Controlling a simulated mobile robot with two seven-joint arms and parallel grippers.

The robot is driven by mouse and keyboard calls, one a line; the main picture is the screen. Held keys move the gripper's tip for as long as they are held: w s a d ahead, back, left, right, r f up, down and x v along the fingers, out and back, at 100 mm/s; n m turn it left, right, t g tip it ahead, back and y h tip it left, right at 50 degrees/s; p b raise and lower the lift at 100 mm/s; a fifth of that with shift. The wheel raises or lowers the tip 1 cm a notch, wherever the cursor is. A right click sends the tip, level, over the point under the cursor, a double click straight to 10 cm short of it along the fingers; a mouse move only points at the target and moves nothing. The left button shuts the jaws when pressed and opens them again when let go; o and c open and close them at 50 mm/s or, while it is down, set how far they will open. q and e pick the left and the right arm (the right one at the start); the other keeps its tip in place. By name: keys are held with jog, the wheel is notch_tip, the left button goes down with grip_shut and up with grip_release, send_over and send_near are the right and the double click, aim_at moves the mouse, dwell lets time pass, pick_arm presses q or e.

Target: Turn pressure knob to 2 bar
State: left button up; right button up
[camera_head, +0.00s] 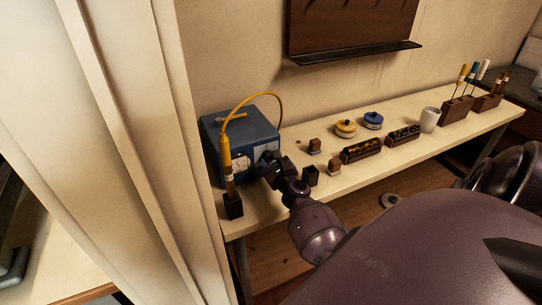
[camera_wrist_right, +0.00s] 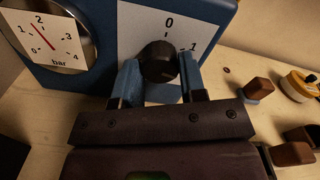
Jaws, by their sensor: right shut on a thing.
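The blue box (camera_head: 245,132) stands at the left end of the bench, and it also fills the top of the right wrist view (camera_wrist_right: 88,75). A black pressure knob (camera_wrist_right: 158,56) sits on its white plate, with marks 0 and 1 in sight. My right gripper (camera_head: 266,163) is at the box front. Its two blue fingers (camera_wrist_right: 159,72) are shut on the knob, one on each side. Left of the knob, the round bar gauge (camera_wrist_right: 70,57) has a red needle pointing up and left, close to the 2. My left gripper is not in view.
A yellow-handled tool (camera_head: 226,155) with a yellow cable stands in a dark holder (camera_head: 233,206) left of my gripper. Small dark blocks (camera_head: 311,176), racks (camera_head: 362,151), two round tins (camera_head: 346,128) and a white cup (camera_head: 429,119) stand along the bench to the right.

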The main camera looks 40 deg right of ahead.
jog(key=shift+m, duration=1.9)
jog(key=shift+f, duration=0.1)
jog(key=o, duration=0.9)
jog(key=v, duration=1)
jog(key=shift+s+a, duration=0.1)
jog(key=shift+s, duration=0.3)
